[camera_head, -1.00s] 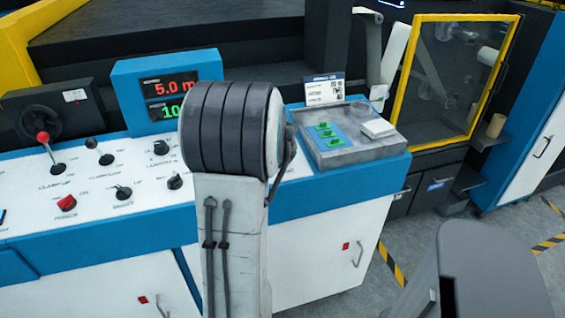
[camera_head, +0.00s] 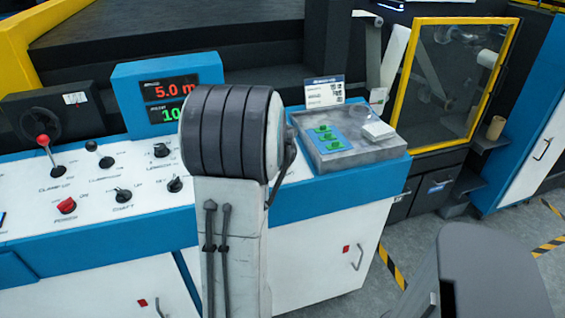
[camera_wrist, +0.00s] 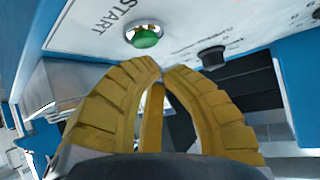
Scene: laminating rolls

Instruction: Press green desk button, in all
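The green desk button (camera_wrist: 145,38) is a round dome in a metal ring beside the word START on the white panel, at the upper middle of the wrist view. My gripper (camera_wrist: 161,68) has two yellow ribbed fingers that curve together, their tips meeting with nothing seen between them. In the picture the tips lie just below the button. A gap to the button shows, but its depth is hard to tell. In the head view my arm covers part of the desk, and neither the START button nor my gripper shows.
The desk panel has a red-topped lever (camera_head: 43,140), a red knob (camera_head: 67,205) and several black knobs. A display (camera_head: 168,90) stands behind it. A grey tray (camera_head: 345,160) with small green pieces is at right. A black knob (camera_wrist: 212,57) sits right of the green button.

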